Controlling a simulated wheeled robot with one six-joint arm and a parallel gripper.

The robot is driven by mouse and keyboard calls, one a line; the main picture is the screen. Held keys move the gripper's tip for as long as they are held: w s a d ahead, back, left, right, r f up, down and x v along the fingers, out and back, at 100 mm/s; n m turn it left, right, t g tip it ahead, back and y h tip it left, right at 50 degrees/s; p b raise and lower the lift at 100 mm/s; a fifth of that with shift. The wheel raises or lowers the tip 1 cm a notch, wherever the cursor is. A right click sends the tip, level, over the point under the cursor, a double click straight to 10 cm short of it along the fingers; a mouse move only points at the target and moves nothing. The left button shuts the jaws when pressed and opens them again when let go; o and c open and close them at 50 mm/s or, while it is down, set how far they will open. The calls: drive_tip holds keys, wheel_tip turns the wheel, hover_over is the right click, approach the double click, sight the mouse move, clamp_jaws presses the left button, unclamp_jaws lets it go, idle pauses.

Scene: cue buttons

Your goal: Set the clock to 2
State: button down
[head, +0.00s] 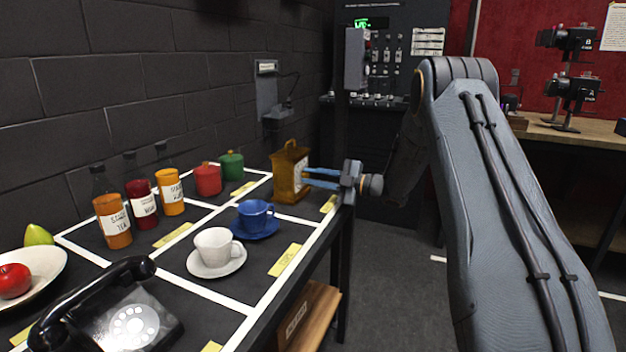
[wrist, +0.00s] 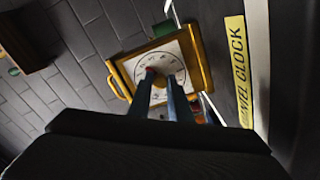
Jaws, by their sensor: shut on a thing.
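The clock (head: 290,172) is a yellow-brown mantel clock with a top handle. It stands upright in the far cell of the taped table. In the wrist view its white round dial (wrist: 158,66) faces me, and its numerals are too small to read. My gripper (head: 308,178) reaches in from the right with its blue fingers at the dial. In the wrist view my gripper (wrist: 160,76) has its fingertips close together over the middle of the dial. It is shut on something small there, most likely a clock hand. The fingers hide the hands, so the time cannot be read.
A yellow label (wrist: 238,70) lies beside the clock. A blue cup (head: 256,214) and a white cup (head: 214,246) stand nearer on saucers. Red (head: 207,179) and green (head: 231,165) canisters stand left of the clock, with bottles (head: 112,212) and a black telephone (head: 118,310) nearer.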

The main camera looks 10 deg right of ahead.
idle(0.4)
drive_tip(key=c, duration=1.6)
unclamp_jaws()
drive_tip(key=shift+c, duration=0.2)
drive_tip(key=shift+d, duration=0.1)
drive_tip(key=v, duration=0.7)
drive_tip(key=shift+s+d+b, duration=0.25)
drive_tip(key=shift+b, duration=0.05)
